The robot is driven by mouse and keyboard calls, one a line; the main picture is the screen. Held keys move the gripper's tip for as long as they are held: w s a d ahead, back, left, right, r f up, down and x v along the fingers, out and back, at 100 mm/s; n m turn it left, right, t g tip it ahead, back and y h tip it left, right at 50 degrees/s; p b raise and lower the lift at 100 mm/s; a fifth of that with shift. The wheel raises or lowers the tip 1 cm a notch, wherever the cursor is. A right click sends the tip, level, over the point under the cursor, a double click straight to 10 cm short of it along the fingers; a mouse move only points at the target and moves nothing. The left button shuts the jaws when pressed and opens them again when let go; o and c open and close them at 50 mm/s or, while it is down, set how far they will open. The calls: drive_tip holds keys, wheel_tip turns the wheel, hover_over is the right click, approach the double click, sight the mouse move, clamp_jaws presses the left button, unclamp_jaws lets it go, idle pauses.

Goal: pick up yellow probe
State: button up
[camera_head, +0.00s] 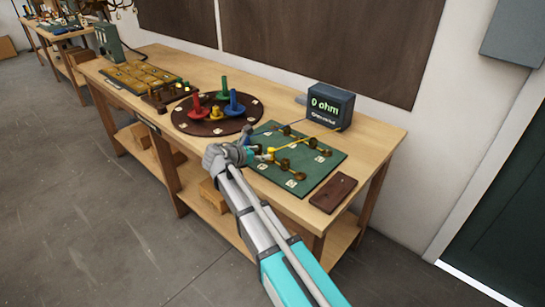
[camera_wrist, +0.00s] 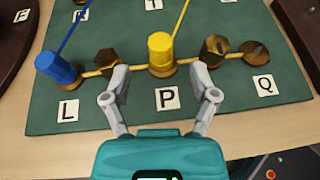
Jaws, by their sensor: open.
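The yellow probe (camera_wrist: 160,50) stands upright on a brass terminal at the label P on the green board (camera_wrist: 225,110). A yellow wire runs up from its top. My gripper (camera_wrist: 160,74) is open, with one finger to each side of the probe and the fingertips at about its near side. I cannot tell whether either finger touches it. In the head view my gripper (camera_head: 248,153) is over the near edge of the board, and the yellow probe (camera_head: 271,150) shows just beyond it.
A blue probe (camera_wrist: 57,68) stands by label L, left of my gripper. Brass nuts (camera_wrist: 107,62) flank the yellow probe. The ohmmeter (camera_head: 331,105) reads 0 ohm behind the board. A round tray (camera_head: 185,122) with coloured pegs is to the left, and a brown block (camera_head: 333,193) to the right.

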sight(269, 152)
drive_tip(key=shift+w+d, duration=0.1)
idle(0.3)
drive_tip(key=shift+b+x, duration=0.95)
drive_tip(key=shift+x, duration=1.6)
clamp_jaws()
